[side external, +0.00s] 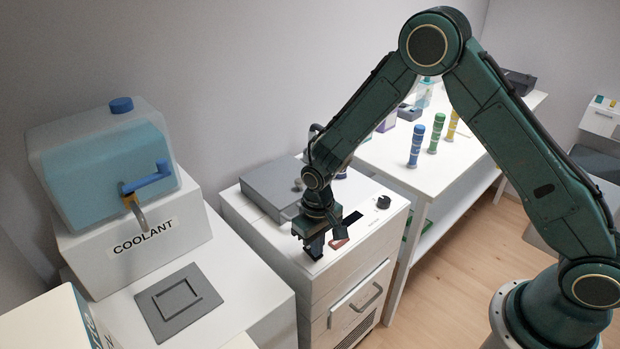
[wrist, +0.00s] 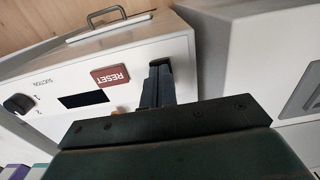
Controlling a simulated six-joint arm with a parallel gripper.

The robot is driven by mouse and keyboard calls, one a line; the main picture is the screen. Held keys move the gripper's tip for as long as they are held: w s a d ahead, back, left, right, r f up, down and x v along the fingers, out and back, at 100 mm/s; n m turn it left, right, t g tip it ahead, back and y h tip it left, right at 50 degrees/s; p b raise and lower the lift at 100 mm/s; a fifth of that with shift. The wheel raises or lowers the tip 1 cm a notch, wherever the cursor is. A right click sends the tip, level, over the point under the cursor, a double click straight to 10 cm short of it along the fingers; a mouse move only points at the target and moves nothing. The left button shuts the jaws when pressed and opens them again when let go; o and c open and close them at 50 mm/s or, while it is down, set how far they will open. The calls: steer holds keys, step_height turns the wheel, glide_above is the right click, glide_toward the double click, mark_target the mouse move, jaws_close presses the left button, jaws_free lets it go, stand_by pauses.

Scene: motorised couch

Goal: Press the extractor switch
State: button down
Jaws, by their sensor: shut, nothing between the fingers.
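The extractor is a white cabinet (side external: 345,283) whose top panel also shows in the wrist view (wrist: 150,50). The panel has a red RESET button (wrist: 110,76), a dark display (wrist: 83,99) and a black SUCTION knob (wrist: 17,104). In the side view the button (side external: 340,243) is just right of my gripper (side external: 314,252). My gripper (wrist: 158,80) is shut and empty, pointing down at the panel beside RESET, near the panel's edge. A dark shape is at the fingertips; I cannot tell whether it is the switch. Contact is unclear.
A coolant tank (side external: 105,165) with a blue tap stands on the left, beside a grey plate (side external: 178,303). A grey box (side external: 275,188) sits behind my gripper on the cabinet. A white table (side external: 400,165) with coloured cylinders is at the right. A handle (side external: 370,297) protrudes from the cabinet front.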

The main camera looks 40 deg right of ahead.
steer(key=shift+f, duration=0.2)
steer(key=shift+w+r, duration=0.25)
steer(key=shift+w, duration=0.6)
steer(key=shift+r, duration=0.15)
step_height(320, 180, up, 14)
stand_by(0.6)
steer(key=shift+s+a, duration=0.15)
steer(key=shift+s, duration=0.65)
